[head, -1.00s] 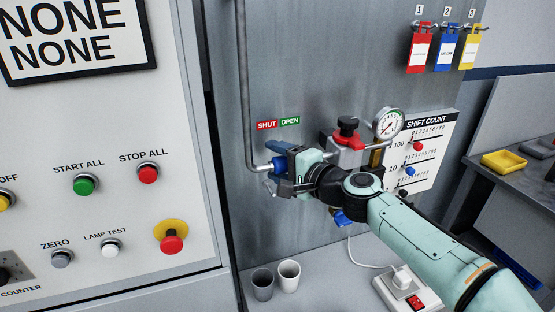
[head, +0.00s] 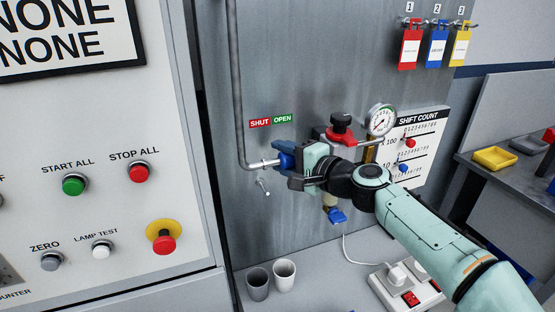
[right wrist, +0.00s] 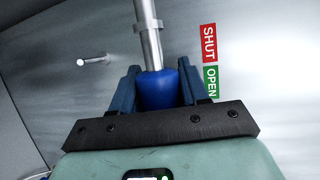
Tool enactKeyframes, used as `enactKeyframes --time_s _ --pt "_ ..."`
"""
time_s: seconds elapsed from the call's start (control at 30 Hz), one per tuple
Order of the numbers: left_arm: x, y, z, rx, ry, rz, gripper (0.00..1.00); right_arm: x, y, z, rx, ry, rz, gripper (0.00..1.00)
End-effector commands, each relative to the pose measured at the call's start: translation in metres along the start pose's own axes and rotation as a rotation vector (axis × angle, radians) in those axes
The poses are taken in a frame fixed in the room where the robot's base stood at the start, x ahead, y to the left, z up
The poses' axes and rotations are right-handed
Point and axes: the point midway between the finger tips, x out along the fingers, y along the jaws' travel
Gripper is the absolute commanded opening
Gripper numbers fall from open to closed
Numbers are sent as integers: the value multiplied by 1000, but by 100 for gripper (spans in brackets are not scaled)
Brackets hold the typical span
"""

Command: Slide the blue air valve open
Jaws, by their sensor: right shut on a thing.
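The blue air valve is a blue sleeve (head: 287,161) on a silver pipe on the grey panel. It also shows in the right wrist view (right wrist: 158,89), beside the green OPEN label (right wrist: 210,82). Bare silver pipe (right wrist: 149,35) runs past the red SHUT label (right wrist: 208,44). My right gripper (head: 283,160) is shut on the sleeve, with one dark blue finger on each side of it. The sleeve's far end is hidden by the gripper. My left gripper is out of view.
A pressure gauge (head: 381,120) and a red-and-black knob (head: 340,129) sit close to my right wrist. A small metal peg (head: 263,187) sticks out below the pipe. Two cups (head: 284,275) and a power strip (head: 408,291) stand on the ledge below.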

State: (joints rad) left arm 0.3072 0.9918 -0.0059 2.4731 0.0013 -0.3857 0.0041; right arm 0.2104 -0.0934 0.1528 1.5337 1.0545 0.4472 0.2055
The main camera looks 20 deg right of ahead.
Motion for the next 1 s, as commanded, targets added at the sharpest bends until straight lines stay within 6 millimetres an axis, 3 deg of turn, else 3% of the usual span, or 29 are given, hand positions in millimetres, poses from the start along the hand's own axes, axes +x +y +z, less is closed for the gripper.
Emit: enactKeyframes --time_s 0.07,0.1,0.17,0.57,1.0 --pt "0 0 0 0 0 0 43 -2 0 -4 -3 13 -1 14" --pt "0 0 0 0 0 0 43 -2 0 -5 -3 14 -1 48" --pt "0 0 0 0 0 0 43 -2 0 -5 -3 14 -1 65" --pt "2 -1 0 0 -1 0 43 -9 -1 -3 -3 9 -2 65" --pt "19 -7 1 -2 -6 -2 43 -100 0 -2 -3 12 -3 65"
